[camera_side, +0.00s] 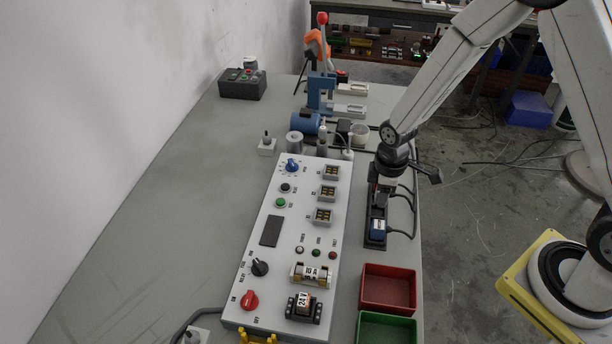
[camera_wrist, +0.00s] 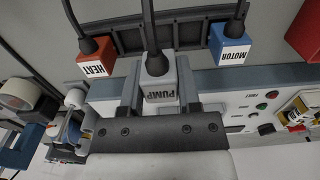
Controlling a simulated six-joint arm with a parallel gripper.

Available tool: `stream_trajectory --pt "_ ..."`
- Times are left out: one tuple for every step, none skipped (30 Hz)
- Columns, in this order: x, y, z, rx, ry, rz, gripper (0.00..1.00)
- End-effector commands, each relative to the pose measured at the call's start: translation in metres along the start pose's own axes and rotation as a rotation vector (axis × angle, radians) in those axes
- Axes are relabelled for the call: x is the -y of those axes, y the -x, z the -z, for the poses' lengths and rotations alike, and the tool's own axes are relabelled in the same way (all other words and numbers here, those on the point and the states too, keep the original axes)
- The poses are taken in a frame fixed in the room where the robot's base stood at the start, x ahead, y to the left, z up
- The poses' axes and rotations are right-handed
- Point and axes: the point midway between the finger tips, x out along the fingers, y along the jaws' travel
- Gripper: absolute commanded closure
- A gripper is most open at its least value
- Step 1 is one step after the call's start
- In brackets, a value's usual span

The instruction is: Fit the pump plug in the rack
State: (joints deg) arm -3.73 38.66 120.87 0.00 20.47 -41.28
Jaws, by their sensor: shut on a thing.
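My gripper (camera_wrist: 160,98) is shut on the pump plug (camera_wrist: 161,86), a light grey block marked PUMP with a black cable, seen in the wrist view. The dark plug rack (camera_wrist: 186,36) lies beyond it. The orange-red HEAT plug (camera_wrist: 96,60) and the blue MOTOR plug (camera_wrist: 230,45) are at the rack, on either side of the pump plug. In the side view my gripper (camera_side: 381,192) is over the rack (camera_side: 375,243), behind the blue MOTOR plug (camera_side: 378,229). The pump plug's lower end is hidden, so I cannot tell whether it is seated.
A grey control panel (camera_side: 262,285) with knobs and sockets stands left of the rack. A red bin (camera_side: 388,288) and a green bin (camera_side: 387,329) are in front. Black cables hang right of the rack.

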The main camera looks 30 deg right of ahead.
Motion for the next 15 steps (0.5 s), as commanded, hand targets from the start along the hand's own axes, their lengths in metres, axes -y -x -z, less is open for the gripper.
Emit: stream_trajectory --pt "0.000 -0.004 0.000 0.001 0.000 0.001 1.00" --pt "0.000 -0.005 0.000 0.001 0.000 0.001 1.00" --pt "0.000 -0.008 0.000 0.000 0.000 0.000 1.00" --pt "0.000 -0.009 0.000 0.000 0.000 0.000 1.00" --pt "0.000 -0.011 0.000 0.000 0.000 0.000 1.00" --pt "0.000 -0.012 0.000 0.000 0.000 0.000 1.00" --pt "0.000 -0.013 0.000 0.000 0.000 0.000 1.00" --pt "0.000 -0.015 0.000 0.001 0.000 0.001 1.00" --pt "0.000 -0.016 0.000 0.001 0.000 0.001 1.00" --pt "0.000 -0.016 0.000 0.001 0.000 0.000 1.00" --pt "0.000 -0.017 0.000 0.000 0.000 0.000 1.00" --pt "0.000 -0.018 0.000 0.000 0.000 0.000 1.00" --pt "0.000 -0.018 0.000 0.000 0.000 0.000 1.00" --pt "0.000 -0.018 0.000 0.000 0.000 0.000 1.00" --pt "0.000 -0.018 0.000 -0.001 0.000 -0.001 1.00"
